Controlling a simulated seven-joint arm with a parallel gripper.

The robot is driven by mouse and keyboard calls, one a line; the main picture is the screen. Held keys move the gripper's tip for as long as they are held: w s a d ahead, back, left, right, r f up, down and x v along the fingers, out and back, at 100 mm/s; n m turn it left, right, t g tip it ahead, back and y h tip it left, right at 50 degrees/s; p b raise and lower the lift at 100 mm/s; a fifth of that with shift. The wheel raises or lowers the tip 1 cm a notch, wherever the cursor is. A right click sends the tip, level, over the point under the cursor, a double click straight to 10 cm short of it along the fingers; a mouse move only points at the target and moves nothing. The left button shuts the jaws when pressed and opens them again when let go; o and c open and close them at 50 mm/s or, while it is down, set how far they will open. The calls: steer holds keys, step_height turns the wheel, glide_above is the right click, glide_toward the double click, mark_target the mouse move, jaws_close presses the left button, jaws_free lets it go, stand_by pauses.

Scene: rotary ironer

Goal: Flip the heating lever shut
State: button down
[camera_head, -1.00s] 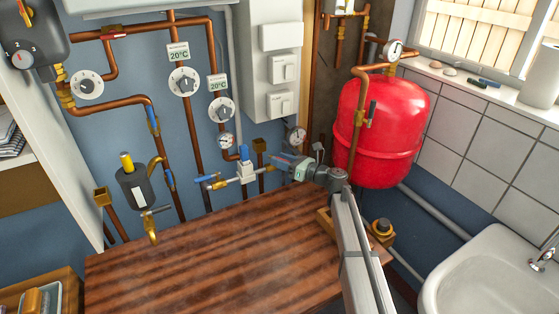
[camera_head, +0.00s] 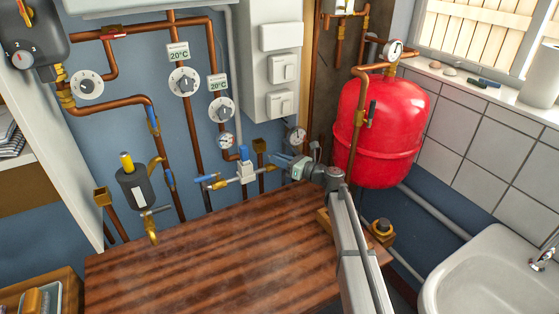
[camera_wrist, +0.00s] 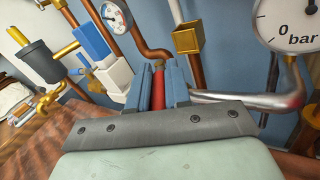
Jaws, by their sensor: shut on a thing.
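My gripper (camera_head: 278,160) is low on the wall pipework, just above the back of the wooden worktop. In the wrist view its two blue-grey fingers (camera_wrist: 157,90) are shut on a narrow red piece (camera_wrist: 157,88), which looks like a lever handle. The red piece points up between the fingers. Its lower end and any valve body under it are hidden by the gripper. I cannot read a label on it. A silver pipe (camera_wrist: 250,98) runs to the right just behind the fingers.
A blue-and-white valve head (camera_head: 244,168) stands close left of the gripper. A brass-ended pipe (camera_wrist: 187,38) and a pressure gauge (camera_head: 296,136) are close behind. The red tank (camera_head: 385,130) is to the right. The wooden worktop (camera_head: 220,260) is clear.

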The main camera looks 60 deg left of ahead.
steer(key=shift+s+d+t, duration=0.15)
steer(key=shift+t, duration=0.15)
steer(key=shift+s+d+m+t+y, duration=0.1)
steer(key=shift+s+m+t+y, duration=0.2)
steer(key=shift+m+t, duration=0.85)
steer(key=shift+s+a+m+t+y, duration=0.15)
steer(key=shift+m+t+y, duration=0.45)
steer(key=shift+t, duration=0.85)
steer(key=shift+s+d+m+t+y, duration=0.15)
steer(key=shift+s+m+t+y, duration=0.1)
steer(key=shift+m+t, duration=0.95)
steer(key=shift+t, duration=0.5)
steer(key=c, duration=1.1)
jaws_free()
steer(key=shift+d, duration=0.15)
